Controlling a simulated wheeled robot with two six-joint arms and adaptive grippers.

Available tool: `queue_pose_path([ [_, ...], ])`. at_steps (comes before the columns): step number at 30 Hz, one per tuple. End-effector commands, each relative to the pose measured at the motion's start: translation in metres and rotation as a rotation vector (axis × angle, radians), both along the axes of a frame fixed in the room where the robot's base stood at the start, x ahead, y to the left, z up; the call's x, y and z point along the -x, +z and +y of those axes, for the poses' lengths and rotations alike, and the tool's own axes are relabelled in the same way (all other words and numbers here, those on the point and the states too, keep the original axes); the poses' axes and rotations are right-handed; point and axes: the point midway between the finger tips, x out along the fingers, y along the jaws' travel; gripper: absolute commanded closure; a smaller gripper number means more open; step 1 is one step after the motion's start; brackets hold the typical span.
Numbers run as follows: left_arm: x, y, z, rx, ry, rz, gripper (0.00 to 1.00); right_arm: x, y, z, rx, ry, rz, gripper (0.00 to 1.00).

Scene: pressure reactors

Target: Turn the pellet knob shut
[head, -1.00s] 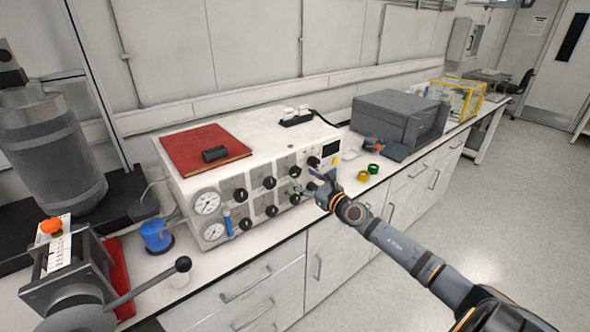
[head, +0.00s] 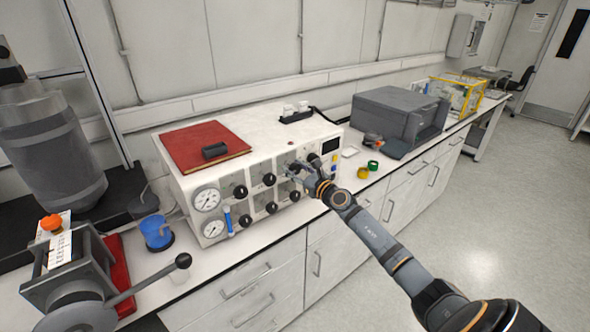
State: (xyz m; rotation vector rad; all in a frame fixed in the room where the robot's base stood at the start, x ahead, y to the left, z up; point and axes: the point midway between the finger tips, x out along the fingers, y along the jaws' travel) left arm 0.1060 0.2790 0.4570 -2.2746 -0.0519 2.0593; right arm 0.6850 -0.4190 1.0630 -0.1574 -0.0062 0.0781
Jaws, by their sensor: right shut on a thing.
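A white control box (head: 180,185) on the bench has two rows of black knobs on its front panel. Upper-row knobs show at the left (head: 240,191) and middle (head: 269,179); lower-row knobs also show, one near the middle (head: 272,208). The labels are too small to read, so I cannot tell which is the pellet knob. My right gripper (head: 294,170) is at the upper row, right of the middle knob, shut on a knob that its fingers largely hide. My left gripper is not in view.
Two round gauges, one upper (head: 207,199), are on the panel's left. A red book (head: 195,140) lies on top. A press with a long lever (head: 140,288) stands at the left. Green and yellow rings (head: 363,172) and a grey machine (head: 390,115) are to the right.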

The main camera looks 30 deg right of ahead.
Motion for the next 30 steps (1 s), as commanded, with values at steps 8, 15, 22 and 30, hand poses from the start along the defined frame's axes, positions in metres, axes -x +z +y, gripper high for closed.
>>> queue_pose_path([
  [8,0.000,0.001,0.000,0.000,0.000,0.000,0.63,0.000,0.000,0.000,-0.013,0.001,0.002,0.92],
  [15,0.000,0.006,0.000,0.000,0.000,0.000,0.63,0.000,0.001,0.000,-0.110,0.000,0.010,0.92],
  [22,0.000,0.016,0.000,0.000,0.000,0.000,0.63,0.000,0.002,-0.001,-0.298,0.000,0.024,0.92],
  [30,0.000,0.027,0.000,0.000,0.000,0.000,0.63,0.000,0.002,-0.001,-0.556,0.000,0.045,0.92],
])
